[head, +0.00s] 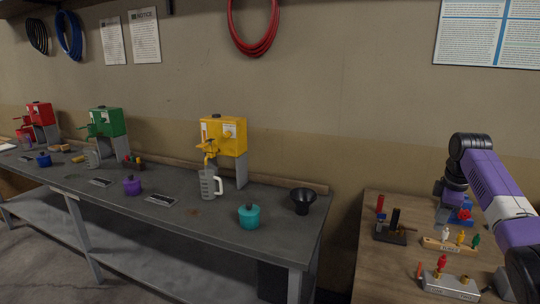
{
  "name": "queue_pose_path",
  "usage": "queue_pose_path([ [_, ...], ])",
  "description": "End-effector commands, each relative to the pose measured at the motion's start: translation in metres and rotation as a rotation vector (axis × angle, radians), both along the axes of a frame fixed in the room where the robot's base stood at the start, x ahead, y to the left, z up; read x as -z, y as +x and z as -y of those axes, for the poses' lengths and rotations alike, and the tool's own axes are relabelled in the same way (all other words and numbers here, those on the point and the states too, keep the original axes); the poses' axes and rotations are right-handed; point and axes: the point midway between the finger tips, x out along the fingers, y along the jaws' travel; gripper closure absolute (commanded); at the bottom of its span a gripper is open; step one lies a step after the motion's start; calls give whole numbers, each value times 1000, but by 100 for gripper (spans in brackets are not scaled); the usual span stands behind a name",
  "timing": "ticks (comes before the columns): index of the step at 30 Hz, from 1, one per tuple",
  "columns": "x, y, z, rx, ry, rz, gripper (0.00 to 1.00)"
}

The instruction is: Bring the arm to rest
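My arm, purple and dark grey, comes in from the right edge over the wooden table (378,277). It rises to a bend near the wall and then folds down. My gripper (449,208) is at the far end, low over the back of the table. It is small and dark here, and its fingers cannot be made out. A blue piece with a red knob (464,214) is right beside it; I cannot tell whether they touch.
The table also has a black stand (391,232), a wooden rack (448,245) and a metal block (451,286) with coloured plugs. A grey bench (285,236) at left holds yellow (224,135), green (107,121) and red (40,113) dispensers, a jug (207,185) and a black funnel (303,200).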

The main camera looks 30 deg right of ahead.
Motion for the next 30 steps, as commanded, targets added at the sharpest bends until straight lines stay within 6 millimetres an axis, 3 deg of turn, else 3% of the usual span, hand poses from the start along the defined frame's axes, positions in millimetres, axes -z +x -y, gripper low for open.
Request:
queue_pose_path([
  [3, -18, 21, 13, 51, -74, 98, 69],
  [7, -27, 44, 23, 115, -141, 225, 69],
  [11, -26, 75, 19, 171, -188, 377, 69],
  [14, -18, 100, 5, 209, -202, 503, 69],
  [17, -7, 124, -19, 245, -199, 638, 69],
  [22, 18, 154, -79, 308, -148, 874, 69],
  [26, 36, 159, -131, 354, -88, 1029, 69],
  [30, 54, 152, -188, 399, -14, 1169, 69],
])
